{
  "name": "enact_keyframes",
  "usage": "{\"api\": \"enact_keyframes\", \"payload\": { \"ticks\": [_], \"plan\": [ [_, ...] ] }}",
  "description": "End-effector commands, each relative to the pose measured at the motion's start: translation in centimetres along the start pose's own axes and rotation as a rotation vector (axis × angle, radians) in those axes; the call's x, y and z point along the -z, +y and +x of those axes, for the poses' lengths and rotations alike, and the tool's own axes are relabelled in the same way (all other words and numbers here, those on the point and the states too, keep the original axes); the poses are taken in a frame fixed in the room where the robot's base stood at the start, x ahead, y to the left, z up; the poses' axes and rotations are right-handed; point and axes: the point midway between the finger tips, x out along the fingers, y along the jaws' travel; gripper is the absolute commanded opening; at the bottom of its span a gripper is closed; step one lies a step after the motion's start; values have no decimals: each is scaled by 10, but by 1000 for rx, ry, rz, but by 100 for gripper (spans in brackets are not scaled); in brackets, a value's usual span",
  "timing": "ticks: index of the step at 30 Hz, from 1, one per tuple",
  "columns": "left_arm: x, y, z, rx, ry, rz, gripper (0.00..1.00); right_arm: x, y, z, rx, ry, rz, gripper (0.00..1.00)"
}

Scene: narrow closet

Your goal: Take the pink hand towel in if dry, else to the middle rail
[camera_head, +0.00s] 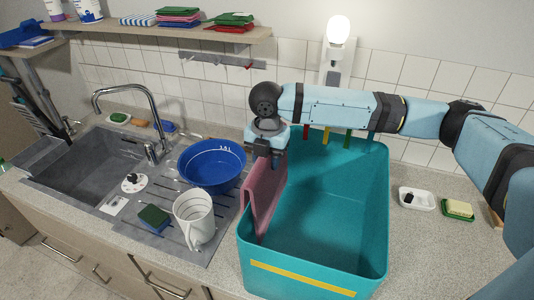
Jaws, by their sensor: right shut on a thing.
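The pink hand towel (264,196) hangs folded from my right gripper (268,154) at the left wall of a large teal bin (335,262). My right gripper is shut on the towel's upper part, pointing down, and hides its top edge. The towel overlaps the bin's left rim; I cannot tell whether it rests on the rim or hangs free. Whether it is dry or damp does not show. Red, yellow and green tabs (326,136) show at the bin's back, below my right forearm. No middle rail can be made out. My left gripper is out of view.
A blue basin (212,164) and a white jug (194,220) stand on the drainer left of the bin, with a sponge (154,218) and a sink (75,165) beyond. A white dish (416,198) and a soap dish (458,209) lie right. A shelf (160,36) runs above.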

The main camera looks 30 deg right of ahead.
Motion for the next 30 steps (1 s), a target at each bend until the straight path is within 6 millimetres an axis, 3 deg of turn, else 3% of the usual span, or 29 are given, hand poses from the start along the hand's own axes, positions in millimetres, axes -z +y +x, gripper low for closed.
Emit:
{"api": "enact_keyframes", "payload": {
  "ticks": [18, 30],
  "plan": [
    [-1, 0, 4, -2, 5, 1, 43, 0, 0, 36, 0, 1, 0, 0],
    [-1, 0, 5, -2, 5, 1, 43, 0, 0, 46, 0, 0, -1, 0]
  ]
}}
